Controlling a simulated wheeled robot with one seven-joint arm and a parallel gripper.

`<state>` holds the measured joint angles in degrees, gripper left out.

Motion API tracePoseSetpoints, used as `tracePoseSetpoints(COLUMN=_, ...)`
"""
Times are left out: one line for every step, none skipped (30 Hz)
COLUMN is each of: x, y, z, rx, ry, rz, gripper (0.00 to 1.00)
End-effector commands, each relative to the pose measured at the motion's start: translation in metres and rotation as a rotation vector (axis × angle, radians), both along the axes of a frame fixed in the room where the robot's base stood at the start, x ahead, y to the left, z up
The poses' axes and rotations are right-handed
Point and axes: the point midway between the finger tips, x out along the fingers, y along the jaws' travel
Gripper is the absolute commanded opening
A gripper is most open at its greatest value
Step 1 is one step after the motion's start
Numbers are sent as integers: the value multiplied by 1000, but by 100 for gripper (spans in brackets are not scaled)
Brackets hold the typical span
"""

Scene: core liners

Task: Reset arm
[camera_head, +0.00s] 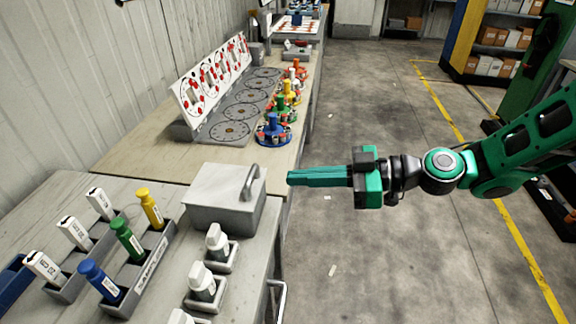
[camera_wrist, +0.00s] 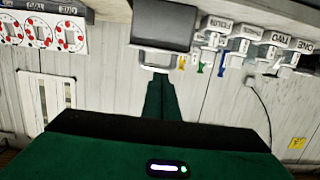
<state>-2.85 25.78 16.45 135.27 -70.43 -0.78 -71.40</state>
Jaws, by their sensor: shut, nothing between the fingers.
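My gripper (camera_head: 318,177) is green and stretches level to the left from my arm in the head view. Its two long fingers lie together, shut and empty. In the wrist view my gripper (camera_wrist: 161,98) points toward the same grey box (camera_wrist: 160,28), with the scene upside down. The fingertips look apart from the box, but the exact gap is hard to tell.
On the near bench (camera_head: 150,300) stand blue (camera_head: 100,279), green (camera_head: 127,238) and yellow (camera_head: 150,207) tools in a rack, and white bottles (camera_head: 204,279) in holders. Behind are round coloured carousels (camera_head: 273,132) and a dial panel (camera_head: 212,75). The floor (camera_head: 390,255) to the right is open.

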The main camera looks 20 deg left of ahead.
Motion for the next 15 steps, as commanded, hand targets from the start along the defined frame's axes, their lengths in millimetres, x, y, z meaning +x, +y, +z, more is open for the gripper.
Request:
tracePoseSetpoints(x=1, y=-4, z=-2, rx=0, ry=2, rz=-1, gripper=0)
tracePoseSetpoints(x=1, y=-6, z=-3, rx=0, ry=1, rz=-1, gripper=0)
tracePoseSetpoints(x=1, y=-7, z=-5, rx=0, ry=0, rz=-1, gripper=0)
tracePoseSetpoints(x=1, y=-9, z=-5, rx=1, ry=0, rz=0, gripper=0)
tracePoseSetpoints(x=1, y=-9, z=-6, rx=1, ry=0, rz=0, gripper=0)
tracePoseSetpoints(x=1, y=-10, z=-6, rx=1, ry=0, rz=0, gripper=0)
tracePoseSetpoints(x=1, y=-10, z=-6, rx=1, ry=0, rz=0, gripper=0)
tracePoseSetpoints(x=1, y=-10, z=-6, rx=1, ry=0, rz=1, gripper=0)
tracePoseSetpoints(x=1, y=-10, z=-6, rx=1, ry=0, rz=1, gripper=0)
tracePoseSetpoints(x=1, y=-10, z=-6, rx=1, ry=-1, rz=1, gripper=0)
tracePoseSetpoints(x=1, y=-10, z=-6, rx=1, ry=-1, rz=1, gripper=0)
tracePoseSetpoints(x=1, y=-10, z=-6, rx=1, ry=-1, rz=1, gripper=0)
tracePoseSetpoints(x=2, y=-10, z=-6, rx=1, ry=-1, rz=0, gripper=0)
tracePoseSetpoints(x=1, y=-10, z=-6, rx=1, ry=-1, rz=0, gripper=0)
tracePoseSetpoints(x=1, y=-10, z=-6, rx=1, ry=-1, rz=0, gripper=0)
